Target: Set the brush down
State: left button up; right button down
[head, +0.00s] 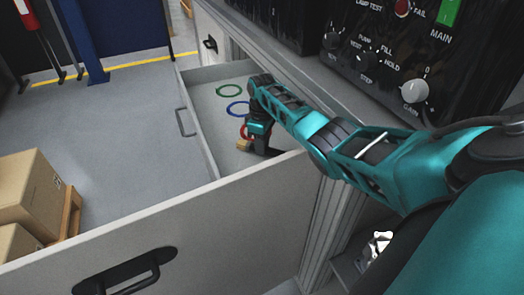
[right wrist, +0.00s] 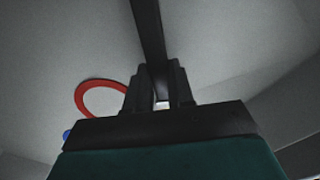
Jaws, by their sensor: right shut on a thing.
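My right gripper (head: 261,139) reaches down into the open drawer (head: 205,150). It is shut on the brush, whose tan bristles (head: 243,145) show low beside the fingers. In the right wrist view my right gripper (right wrist: 160,88) has the dark handle of the brush (right wrist: 148,35) between its fingers, running away from them. The gripper and arm hide part of the brush. I cannot tell whether the brush touches the drawer floor. My left gripper is not in view.
On the drawer floor lie a green ring (head: 229,91), a blue ring (head: 238,108) and a red ring (right wrist: 100,97) partly hidden by my gripper. A control panel (head: 390,60) is at right; boxes (head: 30,190) stand left.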

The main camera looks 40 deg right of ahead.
jog(key=shift+f, duration=0.3)
jog(key=c, duration=1)
grip_release()
jog(key=shift+r+p, duration=0.45)
jog(key=shift+r, duration=0.05)
notch_tip(320, 180, up, 7)
jog(key=p, duration=0.6)
jog(key=shift+f, duration=0.1)
jog(key=shift+r+p, duration=0.35)
jog(key=shift+r, duration=1.95)
